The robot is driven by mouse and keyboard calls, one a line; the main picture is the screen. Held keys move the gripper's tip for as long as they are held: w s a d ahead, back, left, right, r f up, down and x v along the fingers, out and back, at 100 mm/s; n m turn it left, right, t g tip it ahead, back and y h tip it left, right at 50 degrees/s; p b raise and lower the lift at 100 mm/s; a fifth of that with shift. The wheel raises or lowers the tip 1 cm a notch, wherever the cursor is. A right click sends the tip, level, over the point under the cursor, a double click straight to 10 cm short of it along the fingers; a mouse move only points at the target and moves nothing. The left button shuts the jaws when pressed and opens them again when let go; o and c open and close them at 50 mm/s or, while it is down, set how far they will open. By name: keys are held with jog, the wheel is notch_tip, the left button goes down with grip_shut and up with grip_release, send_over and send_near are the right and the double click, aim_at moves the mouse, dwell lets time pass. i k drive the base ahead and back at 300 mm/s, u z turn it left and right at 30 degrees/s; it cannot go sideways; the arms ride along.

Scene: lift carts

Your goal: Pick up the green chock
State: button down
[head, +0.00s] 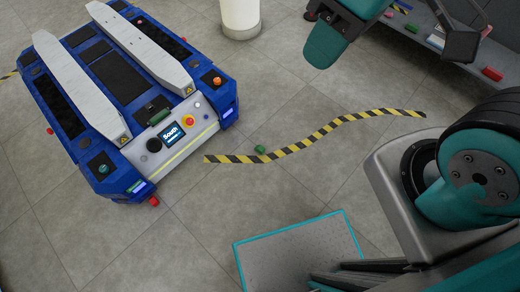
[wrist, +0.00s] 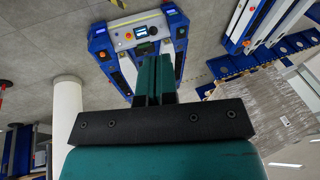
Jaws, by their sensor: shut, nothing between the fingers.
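A small green block (head: 260,150), which looks like the green chock, lies on the grey floor in the head view, just above the yellow-black tape. Another small green piece (head: 159,116) sits on the blue lift cart (head: 172,135), by its screen marked South. In the wrist view, a green piece (wrist: 147,47) shows at a blue cart (wrist: 113,40), past my fingertips; I cannot tell which it is. My gripper (wrist: 155,60) has its teal fingers shut together and empty, apart from any green piece.
Yellow-black tape (head: 320,133) curves across the floor. A white post (head: 240,15) stands at the top. A shelf with small coloured items, including a red block (head: 493,74), is at the upper right. The floor between cart and tape is mostly clear.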

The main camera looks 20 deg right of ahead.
aim_at(259, 148)
jog(key=u, duration=2.3)
jog(key=i, duration=1.75)
jog(key=z, duration=3.05)
jog(key=i, duration=0.5)
jog(key=z, duration=0.1)
